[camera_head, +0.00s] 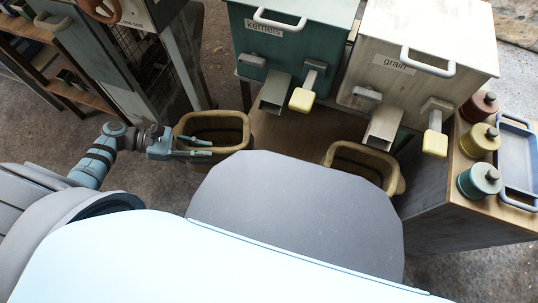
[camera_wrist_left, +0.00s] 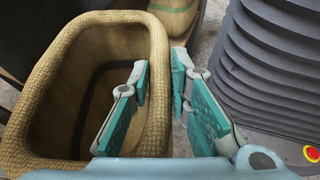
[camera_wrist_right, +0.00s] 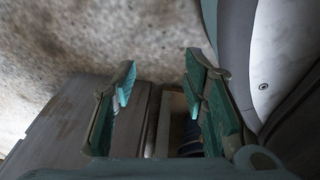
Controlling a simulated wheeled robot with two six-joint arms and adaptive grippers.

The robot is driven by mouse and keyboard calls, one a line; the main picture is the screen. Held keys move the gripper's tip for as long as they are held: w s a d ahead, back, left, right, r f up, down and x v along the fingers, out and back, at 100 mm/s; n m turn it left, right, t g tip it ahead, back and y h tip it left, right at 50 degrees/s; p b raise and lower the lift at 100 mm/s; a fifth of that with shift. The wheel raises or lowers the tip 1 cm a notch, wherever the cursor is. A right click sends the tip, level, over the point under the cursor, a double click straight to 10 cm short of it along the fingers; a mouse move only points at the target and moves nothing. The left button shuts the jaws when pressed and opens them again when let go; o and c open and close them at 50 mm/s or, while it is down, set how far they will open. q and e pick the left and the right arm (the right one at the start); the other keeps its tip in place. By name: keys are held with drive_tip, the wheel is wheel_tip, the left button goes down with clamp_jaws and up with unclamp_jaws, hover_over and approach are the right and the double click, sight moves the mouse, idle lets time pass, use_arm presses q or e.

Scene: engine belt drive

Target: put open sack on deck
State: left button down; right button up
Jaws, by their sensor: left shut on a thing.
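A tan woven open sack (camera_head: 215,118) with a thick rim is at the left of the dispensers in the head view. My left gripper (camera_head: 201,148) is shut on its near rim. In the left wrist view the fingers straddle the right wall of the sack (camera_wrist_left: 86,32), one inside and one outside. I cannot tell if its bottom touches anything. A second open sack (camera_head: 384,158) stands below the grain dispenser, partly hidden by my body. A brown wooden surface (camera_head: 290,130) under the dispensers may be the deck. My right gripper (camera_wrist_right: 160,75) is open and empty in its wrist view.
The green kernels dispenser (camera_head: 290,48) and pale grain dispenser (camera_head: 420,32) have chutes and yellow-ended levers overhanging the wooden surface. Lidded jars (camera_head: 479,180) and a blue tray (camera_head: 516,160) stand at the right. A dark metal cabinet (camera_head: 120,55) stands at the left.

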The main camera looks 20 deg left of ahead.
sight(227, 149)
use_arm(q)
drive_tip(key=d, duration=0.2)
drive_tip(key=w+d, duration=0.1)
drive_tip(key=d+r, duration=0.1)
drive_tip(key=d, duration=0.1)
drive_tip(key=shift+w+d, duration=0.25)
drive_tip(key=shift+d, duration=0.1)
drive_tip(key=b+x, duration=0.3)
drive_tip(key=x, duration=0.8)
drive_tip(key=shift+d+r, duration=0.2)
drive_tip(key=shift+d, duration=0.15)
drive_tip(key=c, duration=1.5)
unclamp_jaws()
drive_tip(key=shift+w, duration=0.15)
use_arm(e)
drive_tip(key=shift+m+t, duration=0.3)
drive_tip(key=shift+t, duration=0.3)
drive_tip(key=w, duration=0.1)
drive_tip(key=w+a, duration=0.1)
drive_tip(key=w, duration=0.1)
drive_tip(key=w+a, duration=0.1)
drive_tip(key=w, duration=0.1)
drive_tip(key=shift+w+f, duration=0.15)
drive_tip(key=shift+f, duration=0.2)
